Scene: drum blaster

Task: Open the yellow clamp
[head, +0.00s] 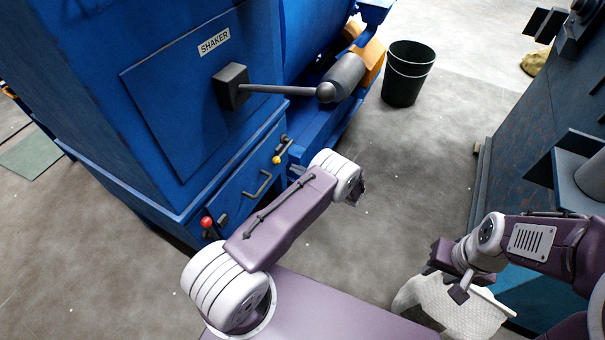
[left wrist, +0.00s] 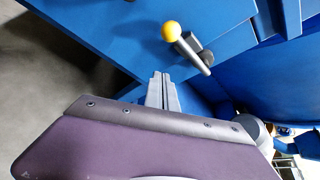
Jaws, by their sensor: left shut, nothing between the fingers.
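The yellow clamp has a yellow ball knob (head: 277,160) on a short dark lever, at the upper right of the blue drawer front below the shaker panel. In the left wrist view the yellow knob (left wrist: 171,31) sits on a grey lever, tilted, on the blue panel. My left gripper (left wrist: 162,78) is shut and empty, its fingertips just below the knob in that view and apart from it. In the head view my left arm mostly hides this gripper. My right gripper (head: 447,280) is at the lower right, far from the clamp; its finger gap is unclear.
A red knob (head: 206,222) and a drawer handle (head: 258,186) are on the same blue front. A grey lever (head: 275,90) juts out above. A black bin (head: 408,75) stands behind. A whitish mesh-like item (head: 455,308) is below my right gripper. Floor between the machines is clear.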

